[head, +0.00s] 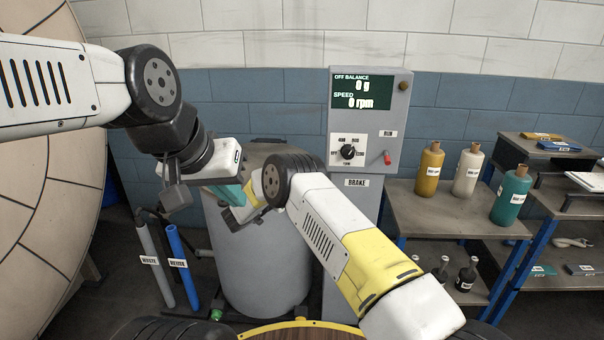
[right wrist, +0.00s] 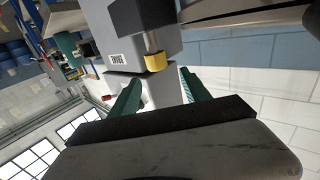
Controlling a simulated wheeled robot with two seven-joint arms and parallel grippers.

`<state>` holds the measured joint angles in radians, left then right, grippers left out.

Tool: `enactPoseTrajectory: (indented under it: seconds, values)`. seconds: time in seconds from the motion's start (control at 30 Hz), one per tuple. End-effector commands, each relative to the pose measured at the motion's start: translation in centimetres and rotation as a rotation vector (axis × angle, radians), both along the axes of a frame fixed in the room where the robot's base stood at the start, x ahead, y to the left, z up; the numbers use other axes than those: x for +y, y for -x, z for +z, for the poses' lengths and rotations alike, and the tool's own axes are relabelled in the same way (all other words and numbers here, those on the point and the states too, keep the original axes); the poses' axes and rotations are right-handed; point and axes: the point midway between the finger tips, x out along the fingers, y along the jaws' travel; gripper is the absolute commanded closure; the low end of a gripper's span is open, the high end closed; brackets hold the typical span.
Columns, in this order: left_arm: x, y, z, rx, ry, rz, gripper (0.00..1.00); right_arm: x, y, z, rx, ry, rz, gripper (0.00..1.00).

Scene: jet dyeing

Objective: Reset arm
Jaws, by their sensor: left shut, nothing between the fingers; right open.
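My left arm comes in from the left in the head view. Its gripper (head: 228,193) hangs in front of the grey drum; the teal fingers are shut with nothing visible between them, and they are partly hidden. My right arm reaches in from the lower right and bends back at a dark elbow joint, close beside the left gripper. My right gripper is hard to make out in the head view. In the right wrist view, the right gripper (right wrist: 160,80) has its two teal fingers apart, with a grey labelled surface beyond them and nothing held.
A grey drum (head: 262,265) stands behind the arms, beside a control panel (head: 372,125) reading 0 g and 0 rpm. A bench (head: 400,205) at right carries yellow (head: 429,172), white (head: 467,172) and teal (head: 511,197) bottles. Grey and blue pipes (head: 183,265) stand at left.

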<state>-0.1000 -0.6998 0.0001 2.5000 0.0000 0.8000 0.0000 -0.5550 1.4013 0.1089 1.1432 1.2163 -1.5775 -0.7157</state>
Motion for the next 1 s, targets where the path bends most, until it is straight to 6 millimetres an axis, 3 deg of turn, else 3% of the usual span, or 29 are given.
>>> enactPoseTrajectory:
  seconds: [0.17, 0.3, 0.4, 0.5, 0.67, 0.77, 0.9, 1.0]
  values:
    - [0.0, 0.0, 0.0, 0.000, 0.000, 0.000, 1.00, -0.2, -3.6, 6.1, -0.031, -0.091, 0.124, 0.45]
    - [0.0, 0.0, 0.0, 0.000, 0.000, 0.000, 1.00, -0.3, -6.6, 13.8, -0.044, -0.197, 0.309, 0.45]
    - [0.0, 0.0, 0.0, 0.000, 0.000, 0.000, 1.00, -0.6, -7.3, 19.1, -0.039, -0.258, 0.440, 0.45]
    - [0.0, 0.0, 0.0, 0.000, 0.000, 0.000, 1.00, -1.3, -6.7, 24.0, -0.017, -0.304, 0.563, 0.45]
    - [0.0, 0.0, 0.0, 0.000, 0.000, 0.000, 1.00, -3.0, -3.4, 30.4, 0.050, -0.360, 0.735, 0.45]
    - [0.0, 0.0, 0.0, 0.000, 0.000, 0.000, 1.00, -4.3, 0.1, 33.2, 0.114, -0.379, 0.826, 0.45]
    - [0.0, 0.0, 0.0, 0.000, 0.000, 0.000, 1.00, -6.8, 6.3, 35.6, 0.227, -0.398, 0.922, 0.45]
    - [0.0, 0.0, 0.0, 0.000, 0.000, 0.000, 1.00, -8.9, 11.6, 36.0, 0.324, -0.406, 0.965, 0.45]
